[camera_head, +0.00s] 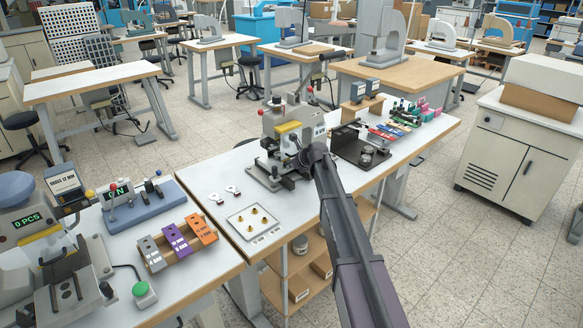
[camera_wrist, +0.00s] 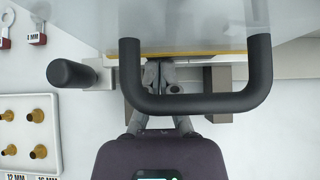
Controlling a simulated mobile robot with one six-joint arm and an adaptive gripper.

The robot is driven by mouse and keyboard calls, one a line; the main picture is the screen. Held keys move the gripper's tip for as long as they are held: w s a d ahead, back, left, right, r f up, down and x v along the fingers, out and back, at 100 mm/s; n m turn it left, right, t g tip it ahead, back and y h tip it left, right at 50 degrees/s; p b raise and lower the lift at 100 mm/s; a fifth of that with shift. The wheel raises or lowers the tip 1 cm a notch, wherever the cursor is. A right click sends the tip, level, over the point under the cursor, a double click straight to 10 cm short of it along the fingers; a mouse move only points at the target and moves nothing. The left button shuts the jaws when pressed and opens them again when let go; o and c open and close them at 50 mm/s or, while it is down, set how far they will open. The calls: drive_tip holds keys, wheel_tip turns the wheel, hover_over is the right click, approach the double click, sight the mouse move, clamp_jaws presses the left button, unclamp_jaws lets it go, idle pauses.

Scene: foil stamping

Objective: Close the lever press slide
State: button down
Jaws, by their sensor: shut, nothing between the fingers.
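The lever press (camera_head: 291,128) is a grey machine with a yellow strip, red and yellow knobs and a dark-tipped lever, standing on the white bench. My arm covers part of its front. In the wrist view a black U-shaped handle (camera_wrist: 198,103) crosses in front of my gripper (camera_wrist: 160,74), its two ends meeting a grey panel. My gripper is shut and empty, its fingertips seen inside the handle's outline near a yellow edge. I cannot tell whether they touch anything. The slide itself is mostly hidden, and how far it stands out is unclear.
A black knob (camera_wrist: 72,73) sticks out left of the handle.

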drive_tip(key=shift+s+d, duration=0.2)
drive_tip(key=shift+s, duration=0.1)
drive_tip(key=s+d, duration=0.2)
drive_tip(key=s, duration=0.1)
drive_tip(key=p+v, duration=0.6)
drive_tip(key=v, duration=0.3)
drive_tip(key=shift+d+r+p, duration=0.25)
drive_tip(key=shift+r+p, duration=0.1)
drive_tip(key=shift+s, duration=0.15)
